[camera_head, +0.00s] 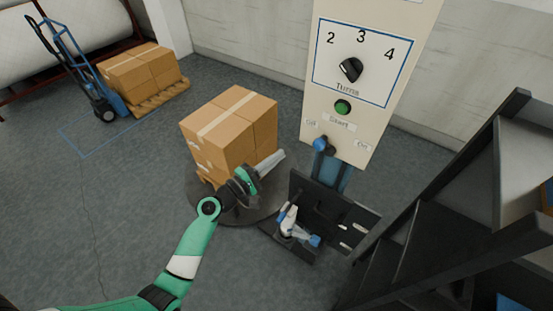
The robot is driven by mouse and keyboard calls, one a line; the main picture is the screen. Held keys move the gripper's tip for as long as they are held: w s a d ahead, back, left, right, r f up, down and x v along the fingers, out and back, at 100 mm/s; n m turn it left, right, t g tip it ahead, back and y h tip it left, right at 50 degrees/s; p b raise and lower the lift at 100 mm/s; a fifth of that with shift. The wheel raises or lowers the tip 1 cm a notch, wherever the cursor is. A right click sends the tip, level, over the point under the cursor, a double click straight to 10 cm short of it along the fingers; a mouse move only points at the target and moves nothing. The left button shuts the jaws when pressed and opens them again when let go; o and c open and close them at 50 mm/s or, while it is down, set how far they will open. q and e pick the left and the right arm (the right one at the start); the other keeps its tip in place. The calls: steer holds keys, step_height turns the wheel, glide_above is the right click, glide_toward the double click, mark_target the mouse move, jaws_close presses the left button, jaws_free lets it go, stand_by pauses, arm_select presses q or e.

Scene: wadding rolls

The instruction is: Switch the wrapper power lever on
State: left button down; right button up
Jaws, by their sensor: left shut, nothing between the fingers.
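The wrapper's control panel (335,104) is a tall cream board right of the top middle. The power lever (322,145) has a blue knob and sits low on the panel, between the labels "Off" on the left and "On" on the right. Its knob lies towards the Off side. My left gripper (278,158), on a green and white arm, is shut and empty. It shows left of and slightly below the lever, apart from it in the picture. My right gripper is not in view.
A dial (351,69) marked 2, 3, 4 and a green start button (343,107) are above the lever. Stacked boxes (232,128) stand on the dark turntable (262,208). Dark stairs (440,220) rise at right. Boxes on a pallet (158,97) and a blue hand truck (75,62) stand back left.

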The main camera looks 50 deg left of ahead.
arm_select(q)
steer(key=w+d+r+p, duration=0.1)
steer(key=w+d+r, duration=0.1)
steer(key=w, duration=0.5)
steer(key=shift+w+d+r, duration=0.15)
steer(key=shift+w+d, duration=0.25)
steer(key=shift+d, duration=0.1)
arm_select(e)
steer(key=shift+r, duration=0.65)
arm_select(q)
steer(key=shift+r+p, duration=0.1)
steer(key=shift+p, duration=0.25)
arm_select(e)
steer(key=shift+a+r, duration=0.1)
arm_select(q)
steer(key=shift+r+m, duration=0.1)
steer(key=shift+m, duration=0.3)
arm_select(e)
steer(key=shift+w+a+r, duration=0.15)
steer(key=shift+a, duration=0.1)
arm_select(q)
steer(key=shift+d+r+p, duration=0.1)
steer(key=shift+p, duration=0.25)
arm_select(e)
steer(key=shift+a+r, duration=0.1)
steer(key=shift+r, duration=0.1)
